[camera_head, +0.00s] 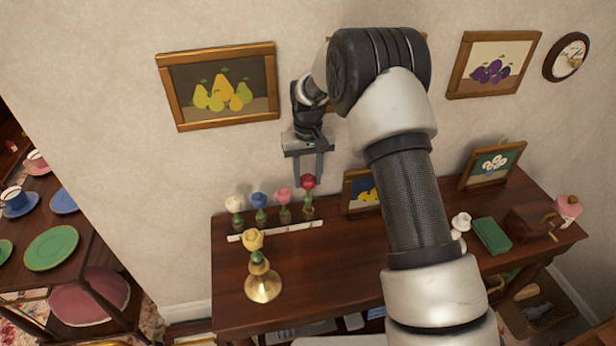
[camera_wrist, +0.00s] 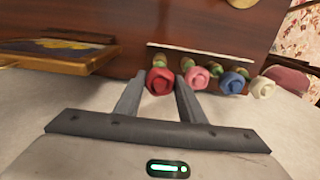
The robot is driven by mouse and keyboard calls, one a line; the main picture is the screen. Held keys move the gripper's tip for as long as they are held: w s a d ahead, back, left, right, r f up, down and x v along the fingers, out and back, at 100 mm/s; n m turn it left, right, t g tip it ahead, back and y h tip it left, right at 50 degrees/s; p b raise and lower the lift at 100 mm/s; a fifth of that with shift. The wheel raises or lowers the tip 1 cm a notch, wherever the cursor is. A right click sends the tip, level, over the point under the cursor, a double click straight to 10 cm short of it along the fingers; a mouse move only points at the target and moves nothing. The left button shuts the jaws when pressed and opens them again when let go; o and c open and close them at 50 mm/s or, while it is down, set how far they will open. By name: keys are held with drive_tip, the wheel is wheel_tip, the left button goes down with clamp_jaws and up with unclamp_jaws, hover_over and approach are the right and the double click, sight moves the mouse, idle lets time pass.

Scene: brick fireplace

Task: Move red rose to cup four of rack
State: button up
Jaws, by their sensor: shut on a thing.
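The red rose (camera_head: 308,182) is upright at the right end of a row of roses on the wooden table. It also shows in the wrist view (camera_wrist: 159,81). My gripper (camera_head: 307,184) points down from above, its two fingers on either side of the red rose, shut on it. The rack has a white front strip (camera_head: 275,232) and small cups behind it. White (camera_head: 233,204), blue (camera_head: 259,200) and pink (camera_head: 284,196) roses stand in its cups, left to right. The red rose lines up with the rightmost place; I cannot tell how deep its stem sits.
A yellow rose (camera_head: 253,240) stands in a brass holder (camera_head: 263,285) in front of the rack. A framed picture (camera_head: 359,192) leans right of the red rose, near my gripper. The wall is close behind. The table's front middle (camera_head: 340,270) is clear.

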drive_tip(key=shift+f+b, duration=1.45)
drive_tip(key=shift+f, duration=0.6)
drive_tip(key=o, duration=1)
drive_tip(key=shift+c, duration=0.2)
wheel_tip(320, 180, up, 18)
drive_tip(key=shift+f, duration=0.25)
